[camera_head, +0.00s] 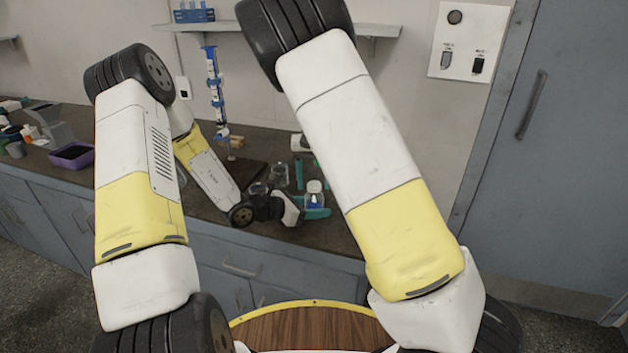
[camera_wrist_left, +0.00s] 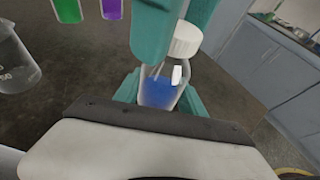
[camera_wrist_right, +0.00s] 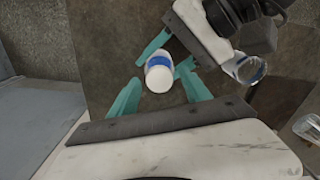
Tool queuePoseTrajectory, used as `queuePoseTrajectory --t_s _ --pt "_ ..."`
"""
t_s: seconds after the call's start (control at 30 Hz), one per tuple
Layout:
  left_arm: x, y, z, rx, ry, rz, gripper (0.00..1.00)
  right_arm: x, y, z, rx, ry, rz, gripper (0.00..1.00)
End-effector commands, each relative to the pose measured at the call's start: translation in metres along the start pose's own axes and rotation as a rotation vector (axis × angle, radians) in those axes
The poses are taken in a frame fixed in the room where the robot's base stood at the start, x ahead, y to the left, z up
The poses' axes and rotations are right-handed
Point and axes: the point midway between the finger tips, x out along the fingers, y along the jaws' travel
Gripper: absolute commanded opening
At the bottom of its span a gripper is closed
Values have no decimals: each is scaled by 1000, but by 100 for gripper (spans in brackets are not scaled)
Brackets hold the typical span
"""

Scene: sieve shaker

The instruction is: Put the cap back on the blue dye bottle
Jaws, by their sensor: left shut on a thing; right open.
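The dye bottle (camera_head: 314,201) is clear with blue liquid, and also shows in the left wrist view (camera_wrist_left: 160,92). My left gripper (camera_wrist_left: 158,84) is shut around its body and holds it near the counter. The white cap (camera_wrist_left: 186,39) is at the bottle's mouth, and in the right wrist view the cap (camera_wrist_right: 159,79) faces my camera. I cannot tell how firmly it is seated. My right gripper (camera_wrist_right: 160,90) is open, its teal fingers apart on either side of the cap. In the head view my right arm hides most of it.
A glass beaker (camera_wrist_left: 14,62) stands beside the bottle, near green and purple vials (camera_wrist_left: 90,10). The dark counter (camera_head: 235,205) also carries a purple tray (camera_head: 72,155) at left and a blue column stand (camera_head: 215,90) at the back. A shelf (camera_head: 270,28) hangs above.

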Motion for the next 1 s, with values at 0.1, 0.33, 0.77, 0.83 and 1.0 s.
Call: queuePoseTrajectory --t_s 0.1,0.33,0.77,0.83,1.0 --pt "0 0 0 0 0 0 0 -2 0 0 0 0 0 56" --pt "0 0 0 0 0 0 0 -26 0 0 -2 2 -2 56" --pt "0 0 0 0 -1 0 0 -45 0 0 -1 -1 0 53" --pt "0 0 0 0 -1 0 0 -46 0 0 -17 -3 -1 53" --pt "0 0 0 0 -1 0 0 -58 0 1 -194 -13 -9 53"
